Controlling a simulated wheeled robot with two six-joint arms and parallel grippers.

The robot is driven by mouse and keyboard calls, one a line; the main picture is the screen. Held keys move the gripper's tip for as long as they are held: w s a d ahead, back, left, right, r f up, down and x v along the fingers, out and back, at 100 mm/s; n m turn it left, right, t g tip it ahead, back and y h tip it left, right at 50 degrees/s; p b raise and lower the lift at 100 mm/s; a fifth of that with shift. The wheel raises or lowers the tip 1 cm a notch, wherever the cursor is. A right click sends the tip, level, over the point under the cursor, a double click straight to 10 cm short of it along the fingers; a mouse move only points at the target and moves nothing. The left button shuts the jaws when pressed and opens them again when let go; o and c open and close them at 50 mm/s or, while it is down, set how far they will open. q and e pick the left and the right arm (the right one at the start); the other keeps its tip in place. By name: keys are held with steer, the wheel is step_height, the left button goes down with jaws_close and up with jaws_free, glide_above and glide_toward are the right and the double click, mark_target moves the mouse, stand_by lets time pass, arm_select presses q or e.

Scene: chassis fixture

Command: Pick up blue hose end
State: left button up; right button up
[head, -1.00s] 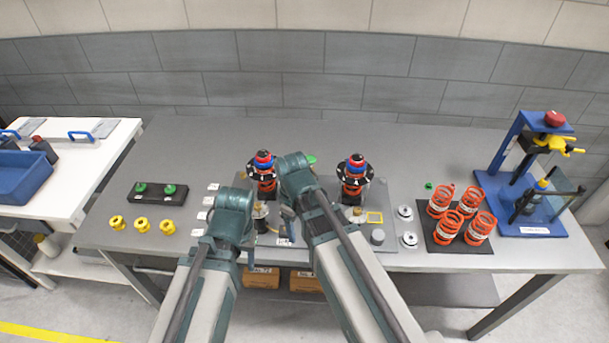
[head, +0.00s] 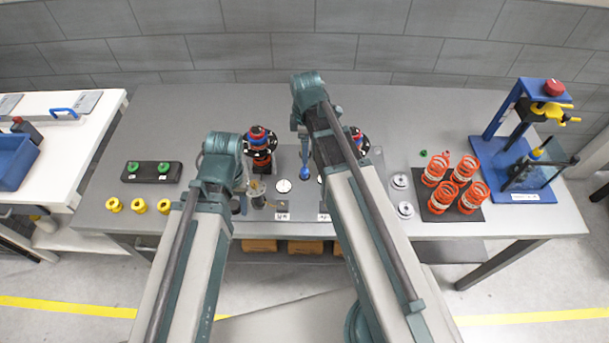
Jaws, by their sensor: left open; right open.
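A blue rounded piece (head: 305,173), which looks like the blue hose end, stands at the middle of the grey fixture plate in the head view. A thin stem rises from it. My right gripper (head: 303,130) is open above and behind it, pointing down; its fingertips are small and partly hidden by my arm, and I see no contact. My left gripper (head: 240,188) is open, low over the plate's left part, beside a small brass-coloured fitting (head: 257,190). My wrist hides most of its fingers.
Two black, red and blue strut assemblies stand on the plate, one left (head: 259,150) and one right (head: 357,138), partly behind my arm. Orange springs (head: 473,198) and a blue press (head: 530,184) stand at right. Yellow bushings (head: 138,206) lie at left. The table's back is clear.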

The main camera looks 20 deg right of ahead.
mark_target(305, 169)
arm_select(q)
step_height(305, 169, down, 6)
steer(key=b, duration=0.4)
steer(key=shift+b, duration=0.4)
arm_select(e)
step_height(305, 169, down, 6)
steer(key=shift+r, duration=0.1)
arm_select(q)
step_height(305, 169, down, 5)
steer(key=b, duration=0.5)
steer(key=shift+f, duration=0.1)
arm_select(e)
step_height(305, 169, down, 6)
steer(key=shift+a+r, duration=0.1)
steer(key=shift+r, duration=0.25)
jaws_close()
